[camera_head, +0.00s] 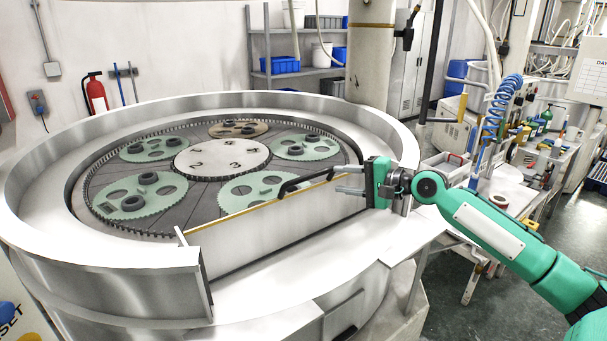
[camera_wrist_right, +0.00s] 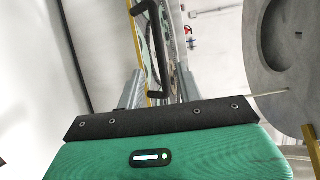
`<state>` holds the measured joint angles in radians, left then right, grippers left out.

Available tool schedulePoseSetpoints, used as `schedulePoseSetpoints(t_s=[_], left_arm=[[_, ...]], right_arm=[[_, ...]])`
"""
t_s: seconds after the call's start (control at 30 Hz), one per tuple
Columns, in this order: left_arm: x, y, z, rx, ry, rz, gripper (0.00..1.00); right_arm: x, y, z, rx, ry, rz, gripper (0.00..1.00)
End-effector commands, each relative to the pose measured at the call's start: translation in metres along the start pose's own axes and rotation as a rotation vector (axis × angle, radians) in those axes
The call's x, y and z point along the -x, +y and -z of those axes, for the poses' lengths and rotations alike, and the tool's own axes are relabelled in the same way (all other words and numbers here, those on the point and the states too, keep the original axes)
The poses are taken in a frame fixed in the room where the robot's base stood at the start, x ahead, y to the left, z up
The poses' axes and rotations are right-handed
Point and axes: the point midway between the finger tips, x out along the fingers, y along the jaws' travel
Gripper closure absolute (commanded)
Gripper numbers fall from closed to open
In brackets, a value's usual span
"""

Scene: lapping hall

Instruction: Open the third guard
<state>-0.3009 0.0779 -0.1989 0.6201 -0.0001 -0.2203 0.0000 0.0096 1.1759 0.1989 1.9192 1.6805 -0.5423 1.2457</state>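The guard (camera_head: 270,232) is a pale upright panel with a yellow top edge at the front of the round lapping machine. A black bar handle (camera_head: 305,183) sits along its top; it also shows in the right wrist view (camera_wrist_right: 162,40). My right gripper (camera_head: 345,180) is at the guard's right end, fingers pointing left toward the handle. In the right wrist view the two grey fingers (camera_wrist_right: 158,92) are apart, with the handle's near end showing between or just beyond them. I cannot tell whether they touch it. My left gripper is out of view.
The machine's broad metal rim (camera_head: 95,255) surrounds a plate with several green carrier discs (camera_head: 140,196) and a pale numbered centre disc (camera_head: 222,158). A grey column (camera_head: 370,60) stands behind. A cluttered workbench (camera_head: 510,185) is at right. Open floor shows at lower right.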

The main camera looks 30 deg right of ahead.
Motion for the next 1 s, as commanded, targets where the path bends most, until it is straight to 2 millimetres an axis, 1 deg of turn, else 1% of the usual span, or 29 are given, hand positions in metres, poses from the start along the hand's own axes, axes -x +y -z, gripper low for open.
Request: schedulePoseSetpoints(t_s=[0.03, 0.1, 0.37, 0.57, 0.8, 1.0], left_arm=[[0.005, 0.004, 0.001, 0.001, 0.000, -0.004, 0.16], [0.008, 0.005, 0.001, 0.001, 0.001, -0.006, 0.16], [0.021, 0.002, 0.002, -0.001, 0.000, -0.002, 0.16], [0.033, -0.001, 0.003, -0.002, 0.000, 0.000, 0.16], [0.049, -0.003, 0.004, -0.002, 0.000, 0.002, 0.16], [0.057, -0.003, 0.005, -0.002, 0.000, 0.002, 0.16]], right_arm=[[-0.004, -0.004, 0.000, 0.002, 0.000, 0.001, 0.64], [-0.011, -0.003, 0.000, 0.001, 0.001, 0.002, 0.64], [-0.035, -0.004, -0.001, 0.002, 0.000, 0.001, 0.64], [-0.058, -0.004, 0.000, 0.000, 0.000, 0.002, 0.64], [-0.090, -0.004, -0.001, 0.001, 0.000, 0.001, 0.64], [-0.111, -0.002, 0.000, 0.001, 0.001, 0.000, 0.64]])
